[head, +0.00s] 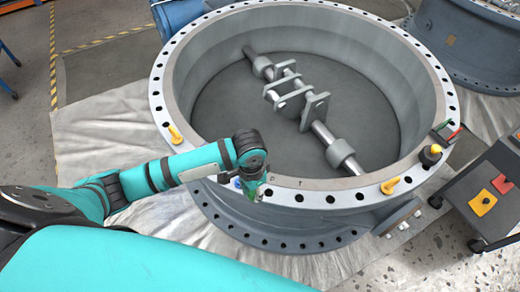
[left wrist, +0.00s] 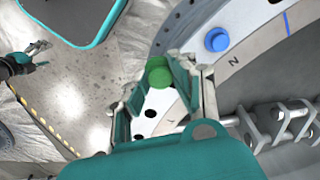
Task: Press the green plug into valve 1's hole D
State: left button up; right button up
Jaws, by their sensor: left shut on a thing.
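Valve 1 appears to be the big grey ring-shaped valve (head: 330,197) in the head view, with several dark holes around its flange. My left gripper (head: 262,190) is at the near flange, shut on the green plug (left wrist: 158,74). In the left wrist view the plug sits between the fingertips of my left gripper (left wrist: 165,75), over the pale flange (left wrist: 182,22). I cannot tell whether it touches a hole. Small letters mark the flange, but I cannot read a D with certainty. My right gripper (left wrist: 38,48) seems to show far left in the left wrist view, its jaws unclear.
A blue plug (left wrist: 217,40) sits in the flange beside the green one. A dark cart (head: 480,215) is at right. Another valve (head: 470,45) stands at back right.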

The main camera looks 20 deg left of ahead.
pick_arm(q)
jog(key=w+d+m+p, duration=0.3)
jog(key=w+m+p, duration=0.35)
jog(key=m, duration=0.35)
pick_arm(e)
notch_tip(320, 180, up, 9)
jog(key=d, duration=0.2)
pick_arm(q)
jog(key=shift+s+a+f+b, duration=0.1)
jog(key=shift+s+f+b, duration=0.05)
jog(key=shift+f+b, duration=1.15)
jog(key=shift+s+a+f+b, duration=0.1)
jog(key=shift+s+f+b, duration=0.05)
jog(key=shift+f+b, duration=1.15)
pick_arm(e)
notch_tip(320, 180, down, 6)
jog(key=a, duration=0.1)
jog(key=shift+s+a+f, duration=0.15)
jog(key=shift+s+a, duration=0.1)
jog(key=shift+s, duration=0.05)
pick_arm(q)
jog(key=shift+r, duration=0.2)
pick_arm(e)
jog(key=shift+d, duration=0.1)
pick_arm(q)
jog(key=shift+f, duration=0.1)
pick_arm(e)
jog(key=shift+r, duration=0.25)
jog(key=shift+a+r, duration=0.1)
jog(key=shift+a, duration=0.15)
